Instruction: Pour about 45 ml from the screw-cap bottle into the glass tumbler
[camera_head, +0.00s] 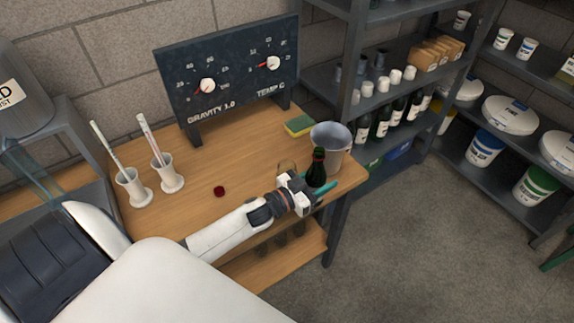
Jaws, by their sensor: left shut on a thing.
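The screw-cap bottle (317,170) is dark green with a red band at its neck. It stands about upright near the right end of the wooden table. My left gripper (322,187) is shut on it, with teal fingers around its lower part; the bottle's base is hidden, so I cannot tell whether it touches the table. The clear glass tumbler (286,166) is just left of the bottle, partly hidden behind my gripper. A small dark red disc (219,191), like a cap, lies on the table to the left. My right gripper is not in view.
A metal bucket (331,145) stands close behind the bottle, with a yellow-green sponge (299,126) to its left. Two white holders (134,190) with tubes stand at the left. A dark gauge board (230,75) stands at the back. The table's middle (225,150) is mostly clear.

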